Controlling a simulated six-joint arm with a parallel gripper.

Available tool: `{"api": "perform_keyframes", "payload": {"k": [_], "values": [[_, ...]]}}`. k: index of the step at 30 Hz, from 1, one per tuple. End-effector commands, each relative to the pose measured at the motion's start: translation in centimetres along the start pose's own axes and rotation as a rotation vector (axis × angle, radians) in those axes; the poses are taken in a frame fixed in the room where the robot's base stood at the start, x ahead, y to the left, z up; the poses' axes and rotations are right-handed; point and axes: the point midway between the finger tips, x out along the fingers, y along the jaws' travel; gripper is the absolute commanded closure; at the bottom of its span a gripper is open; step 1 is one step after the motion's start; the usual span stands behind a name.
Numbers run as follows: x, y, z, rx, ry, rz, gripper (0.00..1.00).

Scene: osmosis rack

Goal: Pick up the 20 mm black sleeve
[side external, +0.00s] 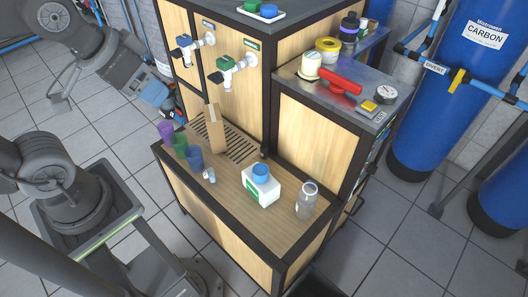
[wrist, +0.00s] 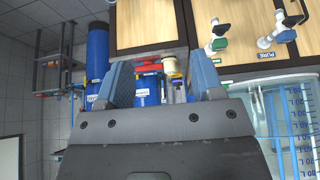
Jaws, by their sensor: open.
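My gripper (side external: 160,102) is at the upper left of the side view, in the air left of the wooden cabinet and beyond the cups. In the wrist view its two blue-grey fingers (wrist: 162,82) stand wide apart with nothing held between them. I cannot pick out the 20 mm black sleeve for certain. A small dark piece (side external: 263,154) shows at the back of the wooden bench (side external: 228,187), by the cabinet's corner, too small to identify. My gripper is well apart from it.
Purple, green and blue cups (side external: 180,146), a brown upright box (side external: 215,130), a white carton (side external: 261,186) and a glass jar (side external: 307,200) stand on the bench. Valves (side external: 228,72) jut from the cabinet. The metal shelf (side external: 330,98) holds a red tool (side external: 340,82) and rolls.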

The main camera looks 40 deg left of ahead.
Motion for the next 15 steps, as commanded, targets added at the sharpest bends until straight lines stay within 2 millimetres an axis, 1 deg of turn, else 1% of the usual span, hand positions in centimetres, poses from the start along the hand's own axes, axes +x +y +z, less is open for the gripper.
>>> {"api": "perform_keyframes", "payload": {"k": [5, 8, 11, 14, 15], "values": [[0.1, 0.0, -0.2, 0.000, -0.001, 0.003, 0.39], [0.7, 0.3, -1.3, 0.000, -0.006, 0.018, 0.39], [2.2, 0.8, -3.5, -0.005, -0.015, 0.050, 0.39], [4.6, 1.3, -6.4, -0.018, -0.022, 0.086, 0.39], [5.8, 1.5, -7.5, -0.024, -0.023, 0.098, 0.39]]}}
